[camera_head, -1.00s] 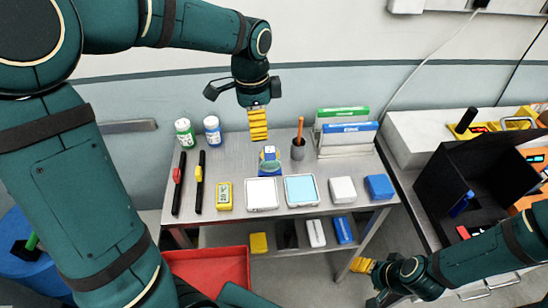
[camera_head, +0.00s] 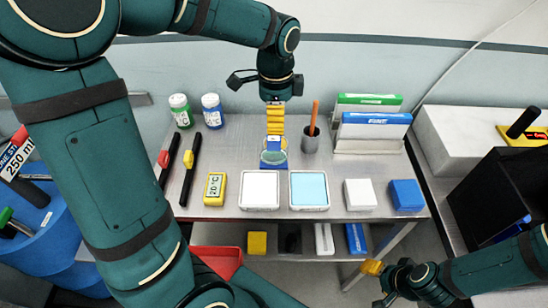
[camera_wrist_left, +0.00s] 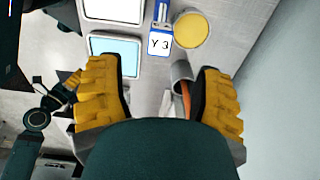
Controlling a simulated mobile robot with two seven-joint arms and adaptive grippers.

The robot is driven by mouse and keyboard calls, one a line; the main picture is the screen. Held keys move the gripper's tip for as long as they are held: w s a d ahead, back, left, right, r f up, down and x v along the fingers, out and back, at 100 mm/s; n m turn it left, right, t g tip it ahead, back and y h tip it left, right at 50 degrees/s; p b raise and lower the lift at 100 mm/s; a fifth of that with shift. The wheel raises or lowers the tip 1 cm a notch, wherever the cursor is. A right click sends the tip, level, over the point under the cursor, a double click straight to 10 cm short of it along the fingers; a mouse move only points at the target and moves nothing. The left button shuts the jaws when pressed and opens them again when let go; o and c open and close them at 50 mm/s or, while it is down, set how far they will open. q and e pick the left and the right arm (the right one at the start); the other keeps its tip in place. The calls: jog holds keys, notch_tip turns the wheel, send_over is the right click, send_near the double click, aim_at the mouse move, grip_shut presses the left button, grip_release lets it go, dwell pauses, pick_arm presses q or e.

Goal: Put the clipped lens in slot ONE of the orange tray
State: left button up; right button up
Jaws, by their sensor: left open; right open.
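A blue clip (camera_head: 273,165) with a round greenish lens stands at the middle back of the metal table. In the left wrist view the clip (camera_wrist_left: 160,42) shows a "Y 3" label, and a pale yellow disc (camera_wrist_left: 190,28) lies beside it. My left gripper (camera_head: 275,132) points down over the clip in the head view and overlaps its top; contact cannot be told. In the left wrist view its yellow fingers (camera_wrist_left: 160,92) are spread wide with nothing between them gripped. My right gripper (camera_head: 372,268) is open at lower right, away from the lens. No orange tray shows now.
A grey cup (camera_head: 311,142) with an orange stick stands just right of the clip. White (camera_head: 260,205) and light-blue (camera_head: 309,205) trays lie in front. Bottles (camera_head: 212,112), markers and small boxes surround them. A black box (camera_head: 497,195) stands at right.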

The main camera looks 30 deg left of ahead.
aim_at(274, 138)
pick_arm(q)
notch_tip(274, 138, down, 2)
jog(key=shift+w+f, duration=0.1)
jog(key=shift+s+a+f+b, duration=0.15)
jog(key=shift+f+b, duration=0.2)
jog(key=shift+f, duration=1.05)
jog(key=shift+s+a+f+b, duration=0.1)
jog(key=shift+f+b, duration=0.25)
jog(key=shift+f, duration=1)
jog(key=shift+d, duration=0.1)
grip_shut()
